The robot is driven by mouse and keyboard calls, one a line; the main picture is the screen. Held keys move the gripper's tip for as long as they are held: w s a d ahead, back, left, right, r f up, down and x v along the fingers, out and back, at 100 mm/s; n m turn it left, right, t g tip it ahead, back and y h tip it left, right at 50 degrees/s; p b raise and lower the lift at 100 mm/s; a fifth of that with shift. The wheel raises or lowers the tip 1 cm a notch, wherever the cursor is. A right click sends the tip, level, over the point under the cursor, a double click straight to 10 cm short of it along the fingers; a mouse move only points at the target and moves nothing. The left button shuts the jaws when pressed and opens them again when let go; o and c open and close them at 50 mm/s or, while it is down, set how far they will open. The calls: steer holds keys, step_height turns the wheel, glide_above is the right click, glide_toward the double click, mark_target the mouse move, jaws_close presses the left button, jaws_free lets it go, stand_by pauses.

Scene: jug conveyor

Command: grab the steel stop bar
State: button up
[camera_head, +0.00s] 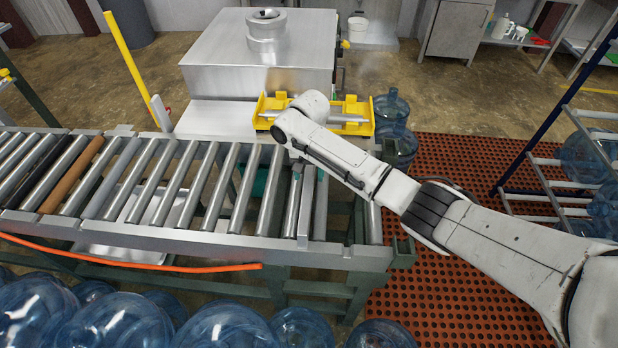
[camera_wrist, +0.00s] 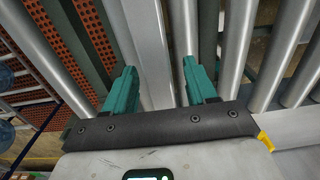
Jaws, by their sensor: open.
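The steel stop bar (camera_head: 305,212) appears to be the flat grey bar lying across the roller conveyor near its right end. In the wrist view a flat steel bar (camera_wrist: 146,50) runs away between the fingers. My gripper (camera_wrist: 160,90) is open, with its two teal fingers pointing down along either side of this bar. I cannot tell whether either finger touches it. In the head view my arm hides most of the gripper, and only teal slivers of the fingers (camera_head: 297,172) show at the bar's far end.
Steel rollers (camera_head: 208,190) lie left of the bar. A yellow holder (camera_head: 272,104) with a metal rod stands behind my wrist, by a steel machine (camera_head: 255,60). Blue jugs (camera_head: 115,322) crowd the front floor. A jug rack (camera_head: 545,160) stands right, past the red-brown mat (camera_head: 450,290).

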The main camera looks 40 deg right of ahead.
steer(key=shift+f, duration=0.3)
steer(key=shift+c, duration=0.3)
jaws_close()
steer(key=shift+r, duration=0.1)
